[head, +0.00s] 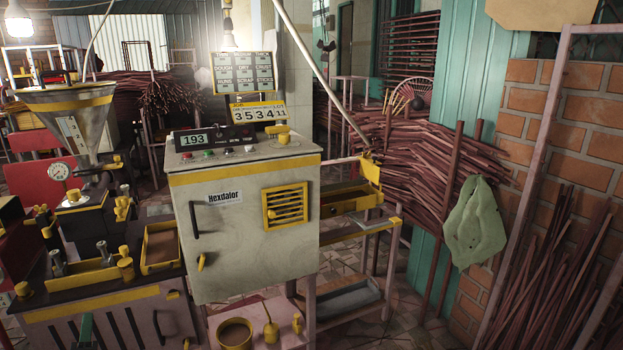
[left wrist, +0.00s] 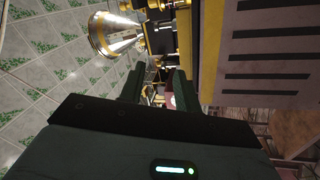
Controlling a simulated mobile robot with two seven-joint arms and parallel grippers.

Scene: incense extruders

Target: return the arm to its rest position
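My left gripper (left wrist: 155,78) shows in the left wrist view with its two dark fingers apart and nothing held between them. In the head view only a small dark green part of the left gripper (head: 86,328) shows at the bottom left edge, in front of the vented machine base. It appears apart from the machine, though the gap is hard to judge. My right gripper is in neither view.
A grey Hexdalor cabinet (head: 250,235) stands in the middle. A funnel-topped extruder (head: 65,105) and a yellow-edged machine base (head: 110,315) are at left. A low cart holds a brown-filled pot (head: 235,334). Stick bundles (head: 430,160) and a brick wall (head: 570,130) are at right.

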